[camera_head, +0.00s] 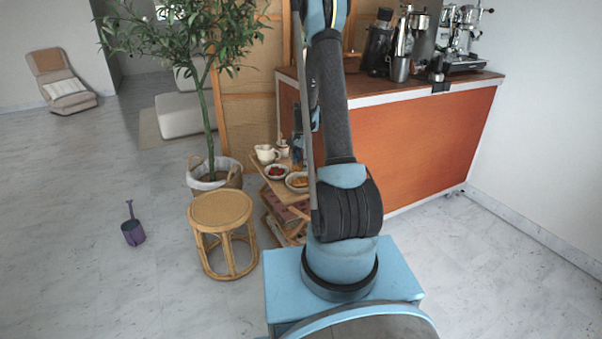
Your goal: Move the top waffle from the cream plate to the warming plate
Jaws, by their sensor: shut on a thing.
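A pale plate (290,187), likely the cream plate, is on the small wooden cart left of my arm. Golden-brown food (300,182), apparently waffle, lies on it; its right side is hidden behind my arm. My gripper (298,156) shows only as a small dark and blue shape above the cart, just left of my upright arm link. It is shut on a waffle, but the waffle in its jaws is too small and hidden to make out. I cannot pick out the warming plate.
A bowl of red berries (277,172) and a cream jug (266,154) stand close by on the cart. A rattan stool (221,212) and a potted tree (207,140) are left. An orange counter (430,140) with coffee machines stands behind right. Floor at left is mostly clear.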

